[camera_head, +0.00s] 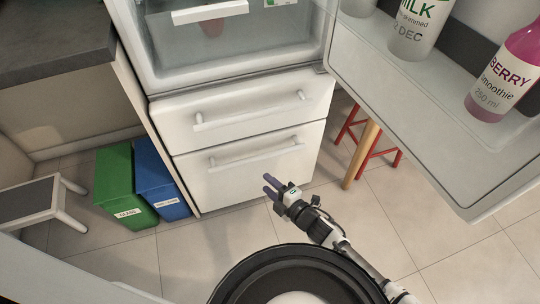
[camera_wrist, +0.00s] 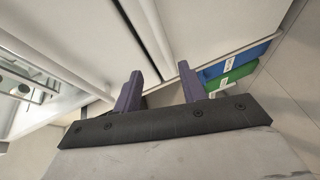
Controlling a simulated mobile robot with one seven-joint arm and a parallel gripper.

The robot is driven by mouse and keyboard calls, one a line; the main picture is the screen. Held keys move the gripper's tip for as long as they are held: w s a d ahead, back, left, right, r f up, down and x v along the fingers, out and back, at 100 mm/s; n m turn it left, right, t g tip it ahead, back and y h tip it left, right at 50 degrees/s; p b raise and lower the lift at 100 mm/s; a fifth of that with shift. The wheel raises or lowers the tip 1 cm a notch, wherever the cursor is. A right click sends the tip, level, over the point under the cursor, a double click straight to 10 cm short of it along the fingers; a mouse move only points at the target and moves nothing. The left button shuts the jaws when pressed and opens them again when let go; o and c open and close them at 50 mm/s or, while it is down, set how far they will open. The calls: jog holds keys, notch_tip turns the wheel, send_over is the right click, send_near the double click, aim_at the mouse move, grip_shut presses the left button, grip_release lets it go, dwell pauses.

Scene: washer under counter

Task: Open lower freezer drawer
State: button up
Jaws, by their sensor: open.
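The lower freezer drawer (camera_head: 240,178) is white and shut, at the bottom of the fridge-freezer in the head view. Its long horizontal bar handle (camera_head: 254,158) runs across its upper part. The upper freezer drawer (camera_head: 262,97) above it is also shut and has a similar handle (camera_head: 248,110). My gripper (camera_head: 270,184) is open and empty, in front of the lower drawer's right part, below its handle. In the wrist view my gripper (camera_wrist: 162,90) has its two purple fingers spread apart, with white drawer fronts and a bar handle beyond them. I cannot tell whether a finger touches the drawer.
The fridge door (camera_head: 420,120) stands open at the right, holding bottles. A red-framed stool (camera_head: 368,145) stands behind it. Green (camera_head: 124,185) and blue (camera_head: 158,180) bins stand left of the drawers. A small stool (camera_head: 35,200) is at far left.

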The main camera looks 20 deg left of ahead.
aim_at(258, 160)
jog(key=w+d+n, duration=0.1)
jog(key=w+d, duration=0.2)
jog(key=w, duration=0.1)
jog(key=x, duration=0.8)
jog(key=f+b+x, duration=0.1)
jog(key=x, duration=0.4)
jog(key=shift+s+a, duration=0.2)
jog(key=shift+s, duration=0.15)
grip_shut()
